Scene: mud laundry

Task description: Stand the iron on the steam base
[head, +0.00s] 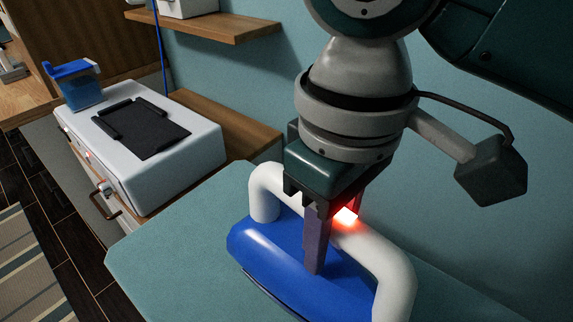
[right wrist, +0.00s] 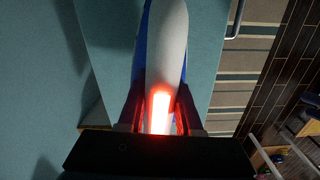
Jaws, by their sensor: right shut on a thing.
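The iron has a blue body (head: 268,250) and a thick white handle (head: 385,262). It is over the teal ironing board (head: 165,255) in the head view; I cannot tell whether its sole touches the board. My right gripper (head: 332,238) is shut on the handle from above, one finger on each side. The right wrist view shows the white handle (right wrist: 166,50) running between the fingers (right wrist: 160,104). The steam base (head: 190,170) is a white box with a black rest plate (head: 145,130) on top, left of and apart from the iron. My left gripper is out of view.
A blue-lidded container (head: 80,88) stands at the steam base's far left corner. A wooden shelf (head: 215,24) is on the wall above. The teal wall is close behind my right arm. A striped rug (head: 30,265) lies on the dark floor at left.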

